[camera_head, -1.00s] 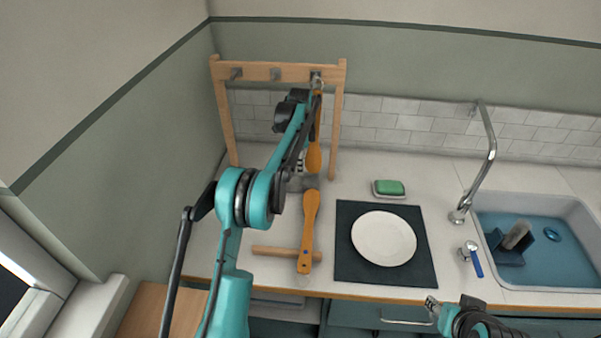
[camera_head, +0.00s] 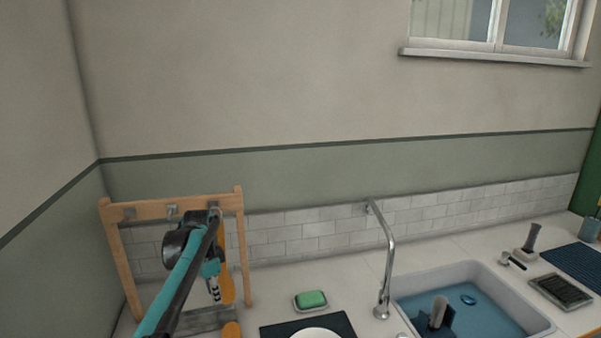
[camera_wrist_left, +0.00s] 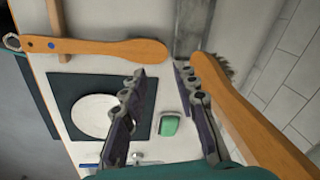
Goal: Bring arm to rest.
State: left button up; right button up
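My left arm reaches up from the lower left in the head view to the wooden rack (camera_head: 172,208). My left gripper (camera_head: 214,290) points down beside a wooden brush (camera_head: 228,284) that hangs at the rack's right hook. In the left wrist view the two fingers of my left gripper (camera_wrist_left: 163,97) are apart with nothing between them. The hanging brush (camera_wrist_left: 245,115) is close beside the right finger; whether they touch is unclear. My right gripper is not in view.
A second brush (camera_wrist_left: 110,48) lies on the counter; its end shows in the head view (camera_head: 232,330). A white plate (camera_wrist_left: 95,117) sits on a dark mat (camera_wrist_left: 62,84). Green soap (camera_head: 311,299), the tap (camera_head: 386,262) and the sink (camera_head: 540,322) are to the right.

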pick_arm(q)
jog(key=s+d+r+n+t, duration=0.1)
jog(key=s+d+r+n, duration=0.15)
jog(key=s, duration=0.55)
jog(key=s+d+r+n+t, duration=0.2)
jog(key=s+r+n, duration=0.1)
jog(key=s, duration=0.5)
jog(key=s+d+f+n+t, duration=0.1)
jog(key=s+f, duration=0.3)
jog(key=s, duration=0.4)
jog(key=s+d+f+n+t, duration=0.1)
jog(key=s+d+f+n, duration=0.1)
jog(key=s, duration=0.6)
jog(key=shift+f+n+t, duration=0.3)
jog(key=shift+f+n, duration=0.55)
jog(key=shift+n, duration=0.4)
jog(key=shift+d, duration=0.1)
